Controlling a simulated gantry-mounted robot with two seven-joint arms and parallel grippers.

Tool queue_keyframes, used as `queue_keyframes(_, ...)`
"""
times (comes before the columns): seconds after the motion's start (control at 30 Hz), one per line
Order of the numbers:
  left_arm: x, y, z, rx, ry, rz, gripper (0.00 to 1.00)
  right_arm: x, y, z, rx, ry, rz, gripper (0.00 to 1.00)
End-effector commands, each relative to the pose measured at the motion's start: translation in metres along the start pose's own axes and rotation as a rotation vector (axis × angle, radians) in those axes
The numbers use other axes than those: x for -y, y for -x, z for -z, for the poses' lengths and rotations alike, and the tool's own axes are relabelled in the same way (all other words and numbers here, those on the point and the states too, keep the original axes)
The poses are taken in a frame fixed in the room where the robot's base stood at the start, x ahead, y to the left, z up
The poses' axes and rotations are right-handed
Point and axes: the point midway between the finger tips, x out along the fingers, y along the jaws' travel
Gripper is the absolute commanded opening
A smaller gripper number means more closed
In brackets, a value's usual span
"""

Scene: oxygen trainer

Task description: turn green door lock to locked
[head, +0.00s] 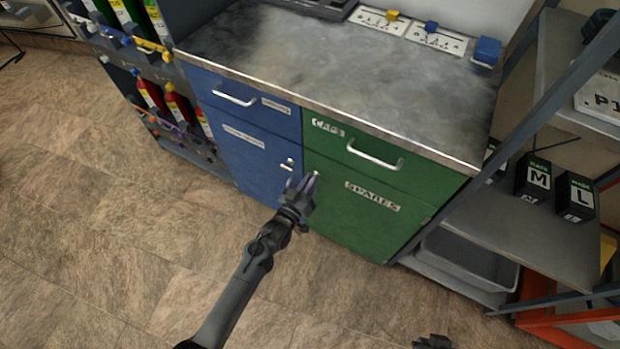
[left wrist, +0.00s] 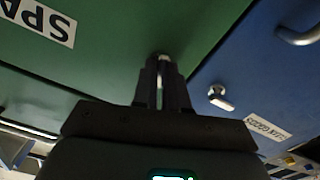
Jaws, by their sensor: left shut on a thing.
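The green door (head: 366,215) with the SPARES label is closed under the green CAPS drawer. Its small silver lock (head: 316,174) sits near the door's upper left edge. My left gripper (head: 308,184) is at this lock, its fingers pointing at the door. In the left wrist view, the fingers (left wrist: 162,82) are shut on the lock (left wrist: 163,57), and only its silver end shows between the tips. The fingers hide most of the lock, so I cannot tell which way it is turned. A dark piece (head: 433,341) at the bottom edge may be my right gripper; its fingers cannot be made out.
The blue door (head: 252,168) beside it has its own silver lock (head: 287,166), close to my left gripper; that lock also shows in the left wrist view (left wrist: 220,98). The drawer handle (head: 375,156) sticks out above. A shelf rack (head: 480,230) stands at the right. The floor in front is clear.

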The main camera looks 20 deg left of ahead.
Motion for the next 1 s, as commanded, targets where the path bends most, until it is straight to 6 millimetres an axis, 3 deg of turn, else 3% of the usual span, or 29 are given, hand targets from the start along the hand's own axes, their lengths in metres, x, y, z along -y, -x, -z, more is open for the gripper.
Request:
queue_keyframes(0.3,0.0,0.0,0.003,0.001,0.303,0.0,0.0,0.0,0.026,0.009,-0.001,-0.004,0.003,0.0)
queue_keyframes(1.0,0.003,0.0,0.0,-0.001,0.954,0.0,0.0,-0.002,0.056,0.018,-0.001,-0.001,0.001,0.0)
